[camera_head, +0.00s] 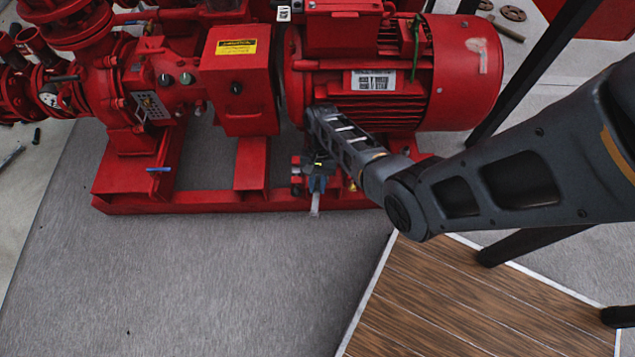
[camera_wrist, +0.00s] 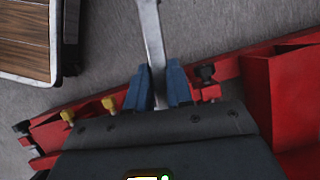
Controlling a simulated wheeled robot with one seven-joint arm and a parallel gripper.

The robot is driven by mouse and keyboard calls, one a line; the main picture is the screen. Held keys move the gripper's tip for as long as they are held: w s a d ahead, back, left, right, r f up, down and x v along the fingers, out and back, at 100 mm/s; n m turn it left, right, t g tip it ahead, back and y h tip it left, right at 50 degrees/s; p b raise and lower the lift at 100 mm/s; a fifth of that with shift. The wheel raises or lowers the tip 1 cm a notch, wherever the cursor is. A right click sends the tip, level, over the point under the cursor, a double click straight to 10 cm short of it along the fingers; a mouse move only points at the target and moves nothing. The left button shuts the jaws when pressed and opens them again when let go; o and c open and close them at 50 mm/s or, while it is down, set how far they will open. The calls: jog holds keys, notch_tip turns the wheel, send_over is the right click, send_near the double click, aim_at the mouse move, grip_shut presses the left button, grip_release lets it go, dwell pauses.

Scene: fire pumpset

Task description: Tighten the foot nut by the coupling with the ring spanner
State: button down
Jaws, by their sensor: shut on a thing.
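My gripper (camera_wrist: 157,84), with blue fingers, is shut on the grey metal ring spanner (camera_wrist: 152,35). In the head view, my gripper (camera_head: 317,176) is low beside the red frame under the motor, and the spanner (camera_head: 315,206) sticks out toward the front over the floor. In the wrist view the spanner runs up to the top edge; its other end is hidden behind the fingers and my gripper body. A dark bolt or nut (camera_wrist: 205,73) on a red lug is just right of the right finger, apart from the visible spanner. I cannot tell whether the spanner is on a nut.
The red coupling housing (camera_head: 240,80) stands left of the motor (camera_head: 395,75). The base rail (camera_head: 220,200) runs below. Two yellow-headed fasteners (camera_wrist: 67,117) lie left of my fingers. A wood-topped table (camera_head: 470,300) is at front right. Floor ahead of the rail is clear.

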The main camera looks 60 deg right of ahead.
jog(key=shift+f+b, duration=1.1)
jog(key=shift+f, duration=0.25)
jog(key=shift+w, duration=0.2)
dwell(0.4)
jog(key=w+m, duration=0.2)
jog(key=w+a+m+t, duration=0.1)
jog(key=w, duration=0.1)
jog(key=shift+w+m+t, duration=0.25)
jog(key=shift+m+t, duration=0.05)
jog(key=shift+m, duration=0.1)
jog(key=shift+s+p, duration=0.3)
jog(key=shift+s, duration=0.1)
dwell(0.5)
jog(key=shift+r+p, duration=2.6)
jog(key=shift+n, duration=0.3)
